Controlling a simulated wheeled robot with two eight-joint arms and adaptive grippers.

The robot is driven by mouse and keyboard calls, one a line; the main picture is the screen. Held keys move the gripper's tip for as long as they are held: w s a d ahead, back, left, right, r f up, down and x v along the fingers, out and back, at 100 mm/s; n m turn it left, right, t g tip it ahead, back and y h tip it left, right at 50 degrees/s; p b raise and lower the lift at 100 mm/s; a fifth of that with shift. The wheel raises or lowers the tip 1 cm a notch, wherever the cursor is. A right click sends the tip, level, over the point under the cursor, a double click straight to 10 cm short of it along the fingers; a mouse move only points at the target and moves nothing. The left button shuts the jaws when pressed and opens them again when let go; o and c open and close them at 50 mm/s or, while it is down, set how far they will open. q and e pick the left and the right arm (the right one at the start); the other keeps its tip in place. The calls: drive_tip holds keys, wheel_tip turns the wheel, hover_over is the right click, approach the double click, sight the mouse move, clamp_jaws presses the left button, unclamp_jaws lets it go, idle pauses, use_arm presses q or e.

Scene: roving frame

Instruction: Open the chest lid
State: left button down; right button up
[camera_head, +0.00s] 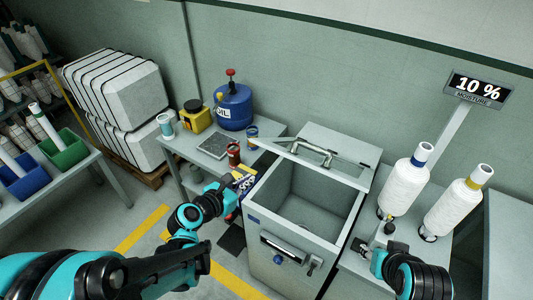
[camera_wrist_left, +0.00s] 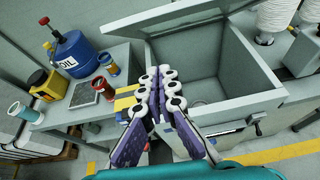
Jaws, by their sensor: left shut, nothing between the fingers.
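The grey chest (camera_head: 290,250) stands in the middle of the head view, its empty inside showing. Its lid (camera_head: 352,180) is raised along the back edge, with a metal bar handle (camera_head: 312,152). In the left wrist view the lid (camera_wrist_left: 185,18) stands up behind the open chest (camera_wrist_left: 245,105). My left gripper (camera_head: 246,181) is shut and empty, just outside the chest's left rim, apart from the lid. Its purple fingers (camera_wrist_left: 164,80) are together in the wrist view. My right gripper (camera_head: 364,248) is by the chest's right side; its fingers are too small to read.
A side table left of the chest holds a blue oil can (camera_head: 234,105), a yellow container (camera_head: 197,115) and several small spools. At the right, white yarn cones (camera_head: 407,180) stand on a table beside a moisture sign (camera_head: 478,90). Wrapped bales (camera_head: 118,95) are at left.

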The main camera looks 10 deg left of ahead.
use_arm(q)
drive_tip(key=w+d+b, duration=0.1)
drive_tip(key=w+d, duration=0.2)
drive_tip(key=w, duration=0.8)
drive_tip(key=shift+d+f+n, duration=0.2)
drive_tip(key=shift+n, duration=0.1)
drive_tip(key=shift+r, duration=0.1)
